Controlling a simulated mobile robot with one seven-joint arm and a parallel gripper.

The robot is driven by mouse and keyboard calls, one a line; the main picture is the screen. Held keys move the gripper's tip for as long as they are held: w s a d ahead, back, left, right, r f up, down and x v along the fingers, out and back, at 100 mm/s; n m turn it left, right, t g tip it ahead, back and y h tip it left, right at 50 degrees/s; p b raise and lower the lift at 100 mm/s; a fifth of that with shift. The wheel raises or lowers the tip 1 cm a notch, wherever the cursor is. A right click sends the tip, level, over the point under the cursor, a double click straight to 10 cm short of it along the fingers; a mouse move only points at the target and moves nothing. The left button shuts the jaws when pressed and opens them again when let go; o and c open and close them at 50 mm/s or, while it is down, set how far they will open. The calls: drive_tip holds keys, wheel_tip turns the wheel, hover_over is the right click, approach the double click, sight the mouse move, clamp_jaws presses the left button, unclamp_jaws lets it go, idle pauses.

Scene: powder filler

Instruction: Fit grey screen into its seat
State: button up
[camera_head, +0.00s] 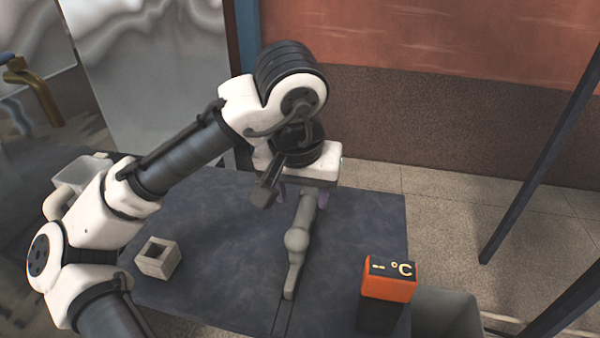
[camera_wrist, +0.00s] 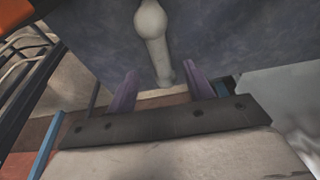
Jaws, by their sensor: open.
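A grey bar-like piece with a round knob (camera_head: 297,241) lies on the dark table, its near end flat. It also shows in the wrist view (camera_wrist: 152,22), its end between my fingers in the picture with a gap on each side. My gripper (camera_head: 303,195) is over the table's far part, fingers pointing down; its two purple fingers stand apart and empty in the wrist view (camera_wrist: 160,72). A light grey square block with a square opening (camera_head: 157,257) sits on the table at left. I cannot tell which of these grey pieces is the screen or the seat.
An orange-topped box with a "°C" display (camera_head: 388,279) stands at the dark table's (camera_head: 225,225) right front corner, beside a grey bin (camera_head: 446,314). Dark slanted posts (camera_head: 540,170) stand at right. The table between the square block and the bar is clear.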

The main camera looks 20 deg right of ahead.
drive_tip(key=shift+v, duration=2.35)
